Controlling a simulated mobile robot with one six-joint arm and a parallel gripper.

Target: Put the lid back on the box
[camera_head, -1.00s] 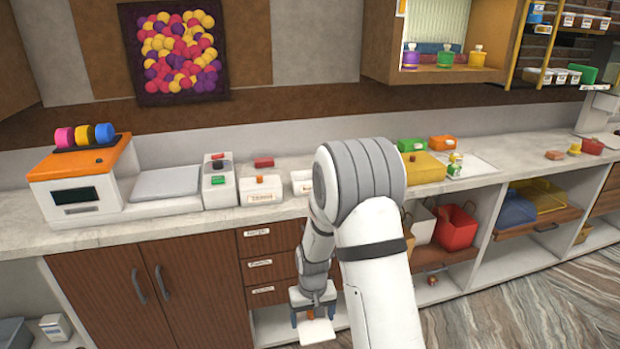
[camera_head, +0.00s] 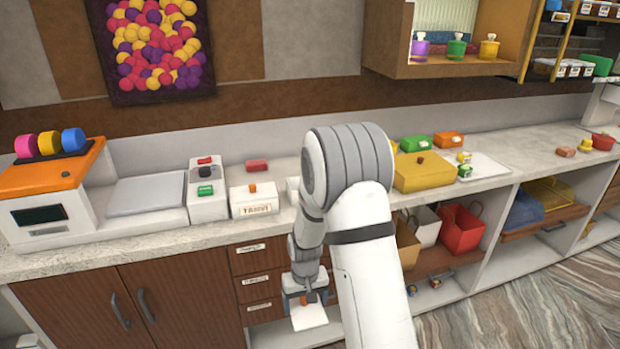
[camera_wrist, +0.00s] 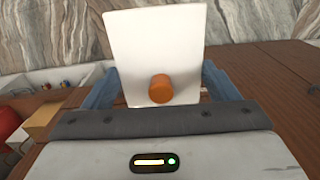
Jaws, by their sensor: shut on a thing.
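My gripper (camera_head: 308,298) is shut on a white, flat lid (camera_head: 309,317) by its orange knob. It holds the lid low in front of the drawer fronts, below the counter top. In the wrist view the lid (camera_wrist: 155,45) stands up between the blue fingers, its orange knob (camera_wrist: 160,89) facing the camera. A white box (camera_head: 292,190) on the counter is mostly hidden behind my arm, so only its left edge shows. A second white box (camera_head: 252,207) to its left, with a written label, has a lid with an orange knob on it.
A red block (camera_head: 256,166) lies behind the white boxes. Right of my arm are a yellow box (camera_head: 425,173) and a tray (camera_head: 490,165). Drawers and open shelves with bags (camera_head: 462,230) lie under the counter (camera_head: 150,240).

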